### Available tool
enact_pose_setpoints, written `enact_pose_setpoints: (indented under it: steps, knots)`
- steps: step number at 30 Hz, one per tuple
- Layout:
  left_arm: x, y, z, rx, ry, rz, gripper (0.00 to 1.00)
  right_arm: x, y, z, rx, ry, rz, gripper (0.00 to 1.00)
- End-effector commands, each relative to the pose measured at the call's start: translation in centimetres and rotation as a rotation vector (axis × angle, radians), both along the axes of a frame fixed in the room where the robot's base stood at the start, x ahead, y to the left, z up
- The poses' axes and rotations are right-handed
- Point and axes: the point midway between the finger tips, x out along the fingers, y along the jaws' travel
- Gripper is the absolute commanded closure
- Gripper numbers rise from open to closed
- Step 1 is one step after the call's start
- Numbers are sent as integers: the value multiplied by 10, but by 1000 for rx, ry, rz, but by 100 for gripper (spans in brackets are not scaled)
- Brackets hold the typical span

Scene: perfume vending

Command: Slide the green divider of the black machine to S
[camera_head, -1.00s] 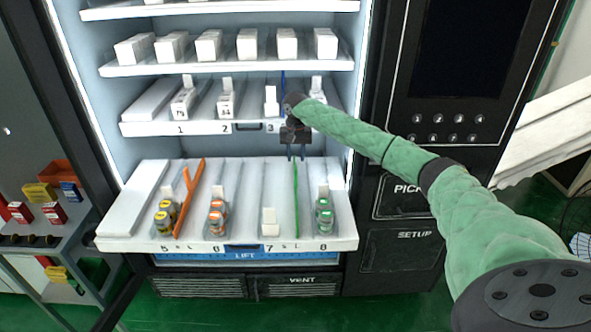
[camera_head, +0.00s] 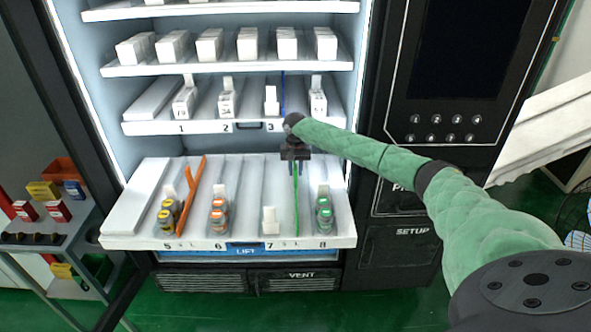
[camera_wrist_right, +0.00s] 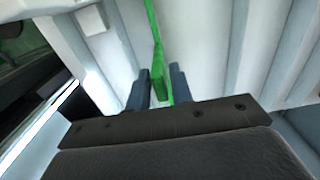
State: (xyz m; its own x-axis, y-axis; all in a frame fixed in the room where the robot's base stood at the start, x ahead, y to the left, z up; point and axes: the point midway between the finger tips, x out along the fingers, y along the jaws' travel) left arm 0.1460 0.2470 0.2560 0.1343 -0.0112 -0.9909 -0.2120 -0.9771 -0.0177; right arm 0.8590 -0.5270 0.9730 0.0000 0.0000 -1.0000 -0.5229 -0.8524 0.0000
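The green divider (camera_head: 296,212) stands on the lower shelf of the black machine (camera_head: 385,230), between columns 7 and 8. Its front end is by the right of the two small marks on the shelf edge, which look like S and L; S is the left one. My right gripper (camera_head: 295,172) is over the divider's rear part, pointing down. In the right wrist view the green divider (camera_wrist_right: 158,70) is between the two fingers of my right gripper (camera_wrist_right: 160,82), which look apart with narrow gaps beside it. My left gripper is not in view.
A white box (camera_head: 269,220) stands left of the divider in column 7. Green-capped bottles (camera_head: 324,210) stand close on its right in column 8. The shelf above (camera_head: 205,126) holds white boxes and a blue divider (camera_head: 283,95). An orange divider (camera_head: 191,195) is at left.

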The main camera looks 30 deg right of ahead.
Motion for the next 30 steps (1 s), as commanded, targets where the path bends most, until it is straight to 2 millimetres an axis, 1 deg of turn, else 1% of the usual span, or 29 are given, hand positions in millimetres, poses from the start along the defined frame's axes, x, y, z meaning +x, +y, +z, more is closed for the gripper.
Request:
enact_pose_setpoints:
  steps: [1, 3, 11, 14, 23, 26, 30]
  knots:
    - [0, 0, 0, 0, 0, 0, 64, 0, 0, 0, 0, 0, 0, 88]
    - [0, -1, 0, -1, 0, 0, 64, 0, 0, 0, 0, 0, 0, 100]
    - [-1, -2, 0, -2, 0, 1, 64, 1, 1, 0, 0, 0, 1, 100]
    - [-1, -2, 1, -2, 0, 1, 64, 4, 7, 0, 1, -1, 1, 100]
    - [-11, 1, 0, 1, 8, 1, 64, 24, 40, 0, 3, -1, 2, 100]
    - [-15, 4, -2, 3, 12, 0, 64, 26, 43, 0, 2, 0, 1, 100]
    - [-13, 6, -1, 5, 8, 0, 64, 26, 43, 0, 2, 0, 1, 100]
